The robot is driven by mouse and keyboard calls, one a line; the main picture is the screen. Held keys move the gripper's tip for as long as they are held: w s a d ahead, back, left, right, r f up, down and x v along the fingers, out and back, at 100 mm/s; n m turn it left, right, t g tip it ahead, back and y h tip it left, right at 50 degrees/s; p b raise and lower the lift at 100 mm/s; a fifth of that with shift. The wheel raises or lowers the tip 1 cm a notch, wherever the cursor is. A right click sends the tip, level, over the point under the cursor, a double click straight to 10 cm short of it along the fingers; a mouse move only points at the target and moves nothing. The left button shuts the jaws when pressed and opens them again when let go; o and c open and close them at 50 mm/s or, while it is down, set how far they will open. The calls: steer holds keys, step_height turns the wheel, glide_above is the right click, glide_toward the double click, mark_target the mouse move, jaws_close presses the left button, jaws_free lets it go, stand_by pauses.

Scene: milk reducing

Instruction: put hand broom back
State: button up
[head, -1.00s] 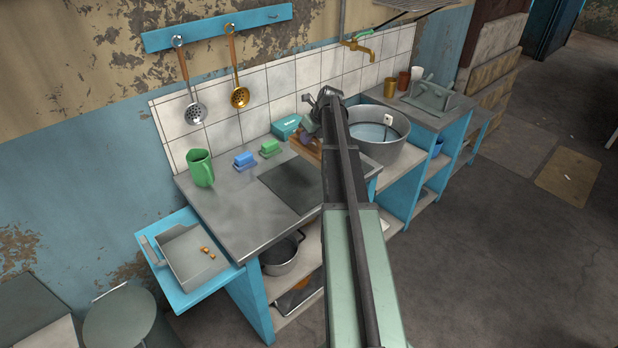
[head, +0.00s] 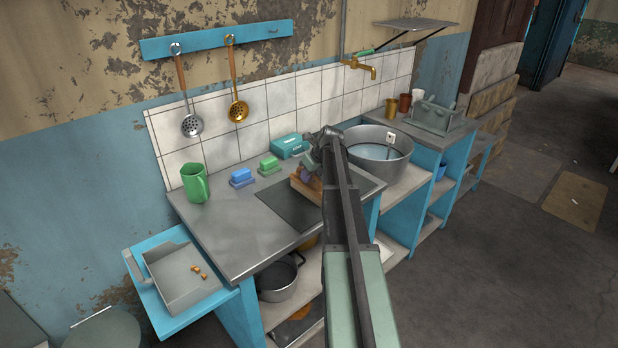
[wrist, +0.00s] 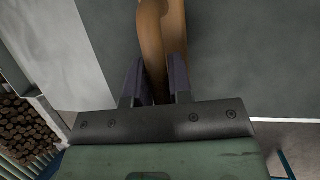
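The hand broom (head: 306,188) shows as a brown wooden piece below my gripper (head: 309,172), over the dark plate (head: 282,203) on the counter. In the wrist view its brown handle (wrist: 154,50) runs between the two dark fingers of my gripper (wrist: 155,82). The fingers are shut on it from both sides. The broom's far end is cut off in the wrist view and its bristles cannot be made out. In the head view my arm hides part of it. I cannot tell whether it touches the plate.
A blue wall rack (head: 215,38) holds two hanging skimmers. A green mug (head: 194,183), a blue dish (head: 242,178) and a green dish (head: 268,166) stand at the counter's back. A metal basin (head: 375,150) stands right.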

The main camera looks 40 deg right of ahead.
steer(key=o, duration=0.3)
steer(key=shift+o, duration=0.2)
steer(key=shift+r, duration=0.1)
steer(key=shift+r+p, duration=0.35)
steer(key=shift+p, duration=0.1)
steer(key=p+v, duration=1)
steer(key=v, duration=0.1)
steer(key=shift+s, duration=0.2)
